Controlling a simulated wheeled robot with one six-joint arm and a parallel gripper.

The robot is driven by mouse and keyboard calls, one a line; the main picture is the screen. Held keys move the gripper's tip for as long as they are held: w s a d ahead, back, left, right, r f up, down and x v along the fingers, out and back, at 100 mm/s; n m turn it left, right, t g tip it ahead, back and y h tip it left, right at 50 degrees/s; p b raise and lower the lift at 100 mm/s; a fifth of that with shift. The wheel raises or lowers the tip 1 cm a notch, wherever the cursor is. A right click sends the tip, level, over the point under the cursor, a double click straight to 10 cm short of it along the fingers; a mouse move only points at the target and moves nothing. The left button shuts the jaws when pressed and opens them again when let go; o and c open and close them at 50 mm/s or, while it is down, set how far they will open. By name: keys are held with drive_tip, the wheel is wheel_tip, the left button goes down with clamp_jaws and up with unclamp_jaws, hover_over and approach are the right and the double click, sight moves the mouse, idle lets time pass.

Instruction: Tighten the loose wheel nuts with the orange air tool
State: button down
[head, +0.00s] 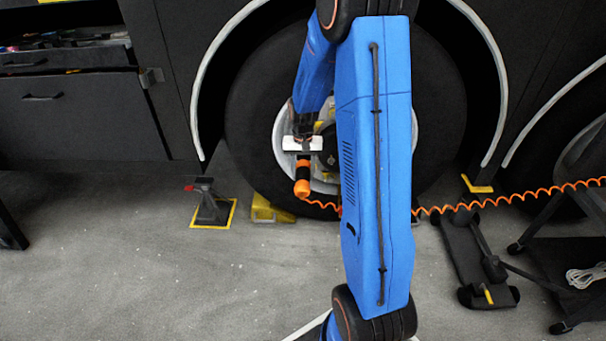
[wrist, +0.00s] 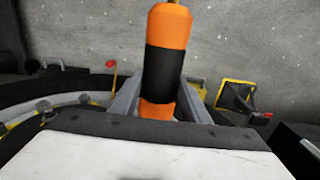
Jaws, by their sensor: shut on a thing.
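My gripper (head: 302,152) is in front of the left part of the wheel rim (head: 283,130). It is shut on the orange air tool (head: 302,187), whose handle hangs down below it. In the wrist view the tool's orange and black handle (wrist: 168,60) sits between the two grey fingers (wrist: 160,108). The rim edge (wrist: 20,128) shows at the left there, with small round wheel nuts (wrist: 44,105) on it. My blue arm hides the right part of the hub. I cannot tell which nuts are loose or whether the tool touches one.
An orange coiled hose (head: 500,198) runs right from the tool. A jack stand (head: 211,205) and a yellow chock (head: 268,210) stand below left of the wheel. A floor jack (head: 468,255) and a dark cart (head: 565,275) are at the right. The front left floor is clear.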

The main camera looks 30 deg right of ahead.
sight(303, 176)
drive_tip(key=shift+w+d+r, duration=0.1)
drive_tip(key=shift+w+d, duration=0.45)
drive_tip(key=shift+w, duration=0.3)
drive_tip(key=shift+w+d, duration=0.55)
drive_tip(key=shift+w, duration=0.25)
idle(2.7)
drive_tip(key=shift+s+a, duration=0.1)
idle(1.5)
drive_tip(key=shift+s+a, duration=0.7)
drive_tip(key=shift+s, duration=0.3)
drive_tip(key=shift+s+a, duration=0.65)
drive_tip(key=shift+s, duration=0.4)
drive_tip(key=shift+s+a, duration=0.7)
drive_tip(key=shift+s, duration=0.3)
